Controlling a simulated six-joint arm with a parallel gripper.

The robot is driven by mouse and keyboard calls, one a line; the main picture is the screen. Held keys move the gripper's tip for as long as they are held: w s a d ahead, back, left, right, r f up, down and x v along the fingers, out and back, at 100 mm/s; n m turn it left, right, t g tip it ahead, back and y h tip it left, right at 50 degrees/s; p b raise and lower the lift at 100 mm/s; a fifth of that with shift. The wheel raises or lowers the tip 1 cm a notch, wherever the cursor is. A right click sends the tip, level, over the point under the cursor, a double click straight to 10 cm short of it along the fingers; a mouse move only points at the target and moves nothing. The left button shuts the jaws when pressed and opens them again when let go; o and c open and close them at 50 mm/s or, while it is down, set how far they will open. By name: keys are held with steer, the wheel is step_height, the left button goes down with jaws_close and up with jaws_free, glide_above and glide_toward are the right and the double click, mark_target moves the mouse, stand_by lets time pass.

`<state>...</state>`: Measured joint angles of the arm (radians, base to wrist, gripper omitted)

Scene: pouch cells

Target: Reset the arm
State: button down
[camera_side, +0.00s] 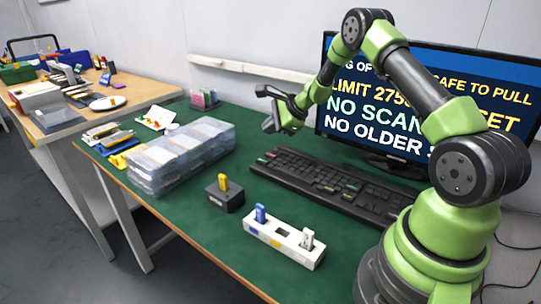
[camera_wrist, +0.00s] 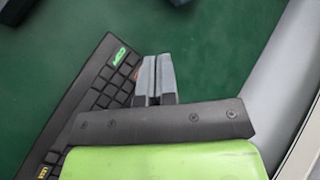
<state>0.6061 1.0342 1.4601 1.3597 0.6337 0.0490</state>
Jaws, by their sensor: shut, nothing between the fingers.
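My gripper (camera_side: 270,108) hangs in the air above the green table (camera_side: 205,245), in front of the left edge of the monitor (camera_side: 345,105) and beyond the keyboard's left end. In the wrist view its two grey fingers (camera_wrist: 154,78) lie side by side, shut, with nothing between them. The black keyboard (camera_side: 325,185) lies on the table below my arm, and part of it shows beside the fingers in the wrist view (camera_wrist: 92,95).
A white block (camera_side: 254,231) holding a blue and a white stick stands at the table's front. A black block (camera_side: 224,198) with a yellow stick and clear boxes (camera_side: 150,175) are left of it. A cluttered wooden bench (camera_side: 150,88) stands at the far left.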

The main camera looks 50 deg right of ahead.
steer(key=s+a+r+n+y, duration=0.1)
steer(key=s+a+r+n, duration=0.15)
steer(key=a+r, duration=0.3)
steer(key=s+a+r+n+g, duration=0.1)
steer(key=s+a+r+n, duration=0.1)
steer(key=a+r+n, duration=0.4)
steer(key=s+a+r+n+y, duration=0.1)
steer(key=s+a+r+n, duration=0.2)
steer(key=r, duration=0.4)
steer(key=s+a+r+n+h, duration=0.1)
steer(key=s+a+n, duration=0.2)
steer(key=s, duration=0.7)
steer(key=s+a+r+n+h, duration=0.1)
steer(key=s+a+n, duration=0.3)
steer(key=s, duration=0.6)
steer(key=shift+s+r+n+g, duration=0.35)
steer(key=shift+s+n+g, duration=0.05)
steer(key=shift+n, duration=0.65)
